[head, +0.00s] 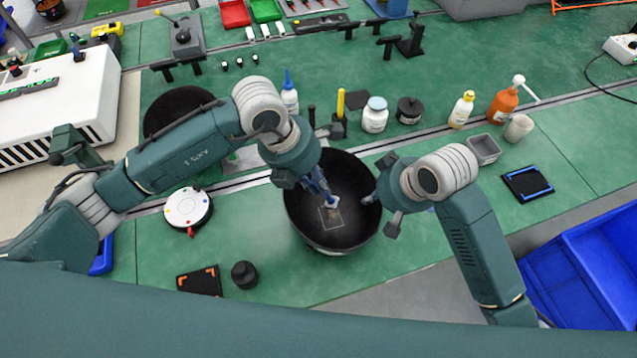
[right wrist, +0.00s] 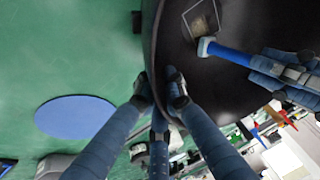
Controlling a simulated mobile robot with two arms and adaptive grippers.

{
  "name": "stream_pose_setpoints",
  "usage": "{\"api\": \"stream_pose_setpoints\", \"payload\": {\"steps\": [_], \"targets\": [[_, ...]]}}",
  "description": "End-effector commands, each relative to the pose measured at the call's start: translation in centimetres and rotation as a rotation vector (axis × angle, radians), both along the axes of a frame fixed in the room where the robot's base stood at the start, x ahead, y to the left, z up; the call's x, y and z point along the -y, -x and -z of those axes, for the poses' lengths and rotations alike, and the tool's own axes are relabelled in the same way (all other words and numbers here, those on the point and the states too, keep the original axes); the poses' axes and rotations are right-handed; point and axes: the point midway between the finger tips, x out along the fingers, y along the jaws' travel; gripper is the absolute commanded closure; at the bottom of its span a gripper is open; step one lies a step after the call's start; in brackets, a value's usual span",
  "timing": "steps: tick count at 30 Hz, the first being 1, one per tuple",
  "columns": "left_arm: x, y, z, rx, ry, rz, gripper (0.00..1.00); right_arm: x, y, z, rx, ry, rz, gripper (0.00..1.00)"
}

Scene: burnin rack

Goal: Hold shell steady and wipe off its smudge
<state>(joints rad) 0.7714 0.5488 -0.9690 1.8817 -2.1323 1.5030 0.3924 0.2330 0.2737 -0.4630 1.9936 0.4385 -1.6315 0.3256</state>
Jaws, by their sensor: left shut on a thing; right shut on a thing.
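The shell (head: 350,172) is a large black bowl on the green bench. A faint outlined square with a greyish-brown smudge (head: 331,217) lies on its inner surface; it also shows in the right wrist view (right wrist: 203,20). My left gripper (head: 328,195) reaches into the shell, shut on a small white wiping pad (head: 333,202) beside the smudge. In the right wrist view the pad (right wrist: 206,45) is at the outlined square's lower edge; contact is hard to tell. My right gripper (head: 372,197) is shut on the shell's right rim, its fingers (right wrist: 161,92) either side of the wall.
A white round dish with coloured dots (head: 188,207) and a small black cylinder (head: 245,274) are left of the shell. Bottles and jars (head: 375,115) stand behind. A grey tray (head: 485,149) and a blue-marked black pad (head: 527,183) are right. The bench front is partly clear.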

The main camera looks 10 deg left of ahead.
Motion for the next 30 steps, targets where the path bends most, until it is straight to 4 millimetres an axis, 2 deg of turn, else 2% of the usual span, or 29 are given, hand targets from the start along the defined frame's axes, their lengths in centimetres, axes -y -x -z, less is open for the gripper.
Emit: {"api": "stream_pose_setpoints", "payload": {"steps": [17,21,30], "targets": [[1.9,4.8,0.0,0.000,0.000,0.001,1.00,0.1,0.1,0.2,-0.004,0.004,0.000,1.00],[1.9,4.6,-2.2,0.005,0.001,0.000,1.00,0.1,0.1,0.2,-0.004,0.004,0.000,1.00],[1.9,4.6,-4.8,0.003,0.000,-0.001,1.00,0.1,0.1,0.2,-0.004,0.004,0.000,1.00]]}}
